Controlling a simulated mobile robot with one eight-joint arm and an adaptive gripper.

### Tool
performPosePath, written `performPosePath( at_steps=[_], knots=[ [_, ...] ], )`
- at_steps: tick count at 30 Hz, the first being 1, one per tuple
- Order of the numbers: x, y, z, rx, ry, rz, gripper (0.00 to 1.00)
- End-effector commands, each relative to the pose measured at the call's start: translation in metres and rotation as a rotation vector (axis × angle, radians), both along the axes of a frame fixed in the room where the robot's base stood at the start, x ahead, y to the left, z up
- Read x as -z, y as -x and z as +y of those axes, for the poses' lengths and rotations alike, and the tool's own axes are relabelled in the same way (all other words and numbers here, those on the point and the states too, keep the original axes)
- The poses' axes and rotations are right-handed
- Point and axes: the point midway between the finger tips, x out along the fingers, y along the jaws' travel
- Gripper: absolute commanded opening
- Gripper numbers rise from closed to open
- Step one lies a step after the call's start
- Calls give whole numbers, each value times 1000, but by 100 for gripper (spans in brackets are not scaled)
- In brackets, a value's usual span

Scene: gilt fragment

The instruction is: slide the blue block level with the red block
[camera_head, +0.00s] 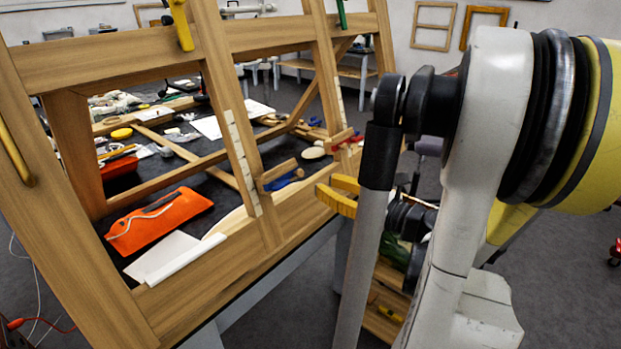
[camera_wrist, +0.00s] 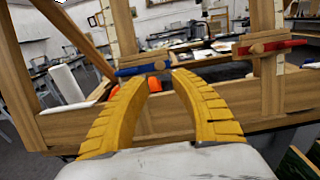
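The blue block (camera_wrist: 133,71) sits with a wooden crosspiece on one upright of a wooden frame; it also shows in the head view (camera_head: 286,181), near the low end of that upright's pale marked strip. The red block (camera_wrist: 284,46) sits on the other upright, at the right of the wrist view and farther back in the head view (camera_head: 342,138). In the wrist view the blue block appears lower than the red one. My gripper (camera_wrist: 160,78) has yellow fingers, spread with an empty gap facing the blue block's crosspiece. In the head view my gripper (camera_head: 327,187) is right of it, apparently apart.
The wooden frame's lower rail (camera_head: 187,272) runs below both blocks. An orange pouch (camera_head: 160,220) and a white sheet (camera_head: 160,255) lie on the dark bench behind it. A yellow clamp (camera_head: 181,25) hangs on the upper rail. Open floor lies to the right.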

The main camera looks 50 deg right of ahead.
Motion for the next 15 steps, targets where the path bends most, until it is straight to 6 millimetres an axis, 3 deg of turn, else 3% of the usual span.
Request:
performPosePath(
  at_steps=[6,15],
  knots=[
    [0,28,-3,2,0,0,28],
    [0,32,-2,-1,0,0,28]
  ],
)
